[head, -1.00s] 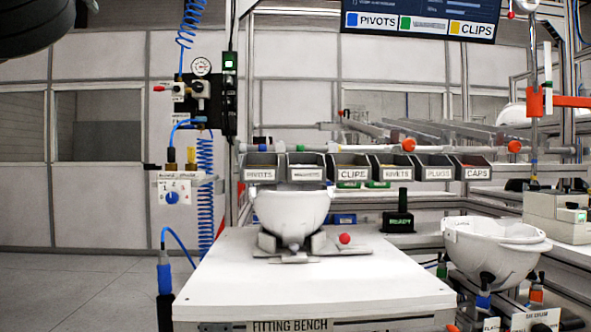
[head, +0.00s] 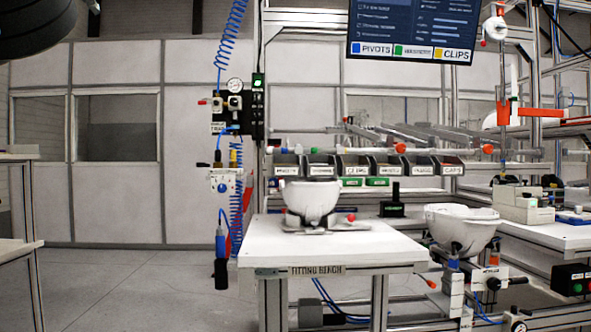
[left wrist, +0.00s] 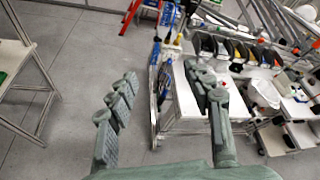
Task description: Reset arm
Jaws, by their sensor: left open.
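My left gripper (left wrist: 160,74) is open in the left wrist view. Its green-grey jointed fingers stand wide apart with nothing between them, high above the floor and the bench. In the head view only a dark rounded part of my left arm shows at the top left corner. My right gripper is in neither view. A second white shell (head: 462,226) rests on a stand to the right of the bench. My left gripper is clear of both shells.
Labelled bins (head: 355,167) line the back of the bench. A pneumatic panel (head: 228,115) with blue hoses stands at left. A monitor (head: 412,30) hangs above. A side rack (head: 20,245) stands at far left. Open floor (head: 130,285) lies between rack and bench.

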